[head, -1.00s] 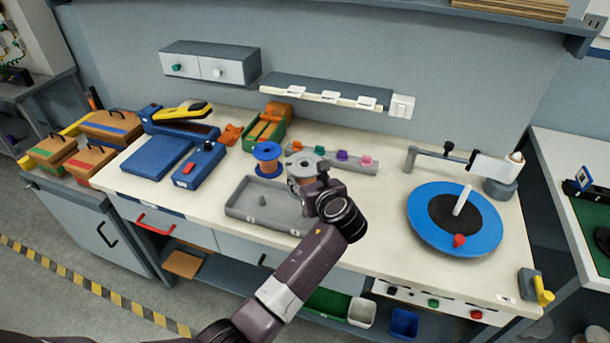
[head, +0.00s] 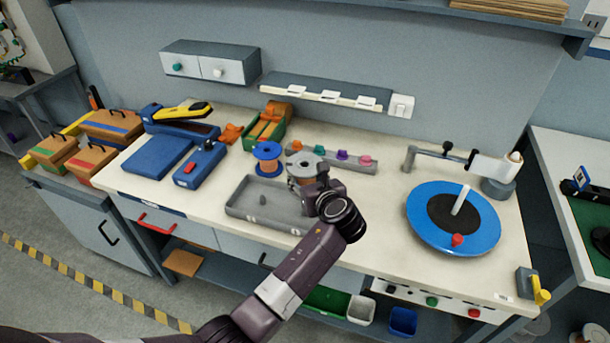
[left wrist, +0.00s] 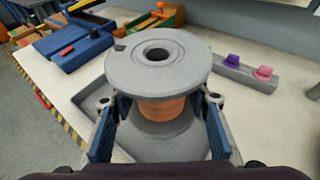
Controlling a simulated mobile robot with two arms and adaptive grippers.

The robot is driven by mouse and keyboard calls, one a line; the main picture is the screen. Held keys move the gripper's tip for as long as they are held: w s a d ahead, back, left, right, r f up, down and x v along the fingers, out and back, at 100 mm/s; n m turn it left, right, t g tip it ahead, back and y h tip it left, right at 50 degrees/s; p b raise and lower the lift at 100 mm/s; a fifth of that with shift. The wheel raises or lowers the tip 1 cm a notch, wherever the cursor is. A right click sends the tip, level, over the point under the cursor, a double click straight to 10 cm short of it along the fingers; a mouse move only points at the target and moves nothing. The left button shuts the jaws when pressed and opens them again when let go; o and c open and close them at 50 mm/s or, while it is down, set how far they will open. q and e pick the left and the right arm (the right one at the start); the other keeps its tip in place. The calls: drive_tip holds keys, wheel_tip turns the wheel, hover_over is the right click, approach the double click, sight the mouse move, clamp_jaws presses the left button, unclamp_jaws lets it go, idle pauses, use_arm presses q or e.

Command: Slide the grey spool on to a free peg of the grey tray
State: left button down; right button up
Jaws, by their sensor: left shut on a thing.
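The grey spool (head: 306,162), with grey flanges and a copper winding, is upright at the right part of the grey tray (head: 232,211). It fills the left wrist view (left wrist: 158,62). My left gripper (head: 303,181) is shut on it, with a blue-padded finger on each side of the winding (left wrist: 160,112). The tray's left peg (head: 263,199) stands bare. Any peg under the spool is hidden, and I cannot tell whether the spool touches the tray floor. My right gripper is not in view.
A blue spool (head: 267,158) stands behind the tray. A grey rail (head: 329,162) with several coloured knobs lies behind the grey spool. A blue turntable (head: 482,237) is at the right. A blue box with a red switch (head: 200,165) is at the left. The bench between tray and turntable is clear.

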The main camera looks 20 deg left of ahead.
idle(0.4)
use_arm(q)
drive_tip(key=shift+f, duration=1.35)
drive_tip(key=shift+r, duration=0.1)
drive_tip(key=shift+p, duration=0.35)
drive_tip(key=shift+f, duration=0.35)
drive_tip(key=shift+w+f+b, duration=0.1)
drive_tip(key=shift+f+b, duration=0.4)
drive_tip(key=shift+f, duration=0.75)
drive_tip(key=shift+p, duration=0.4)
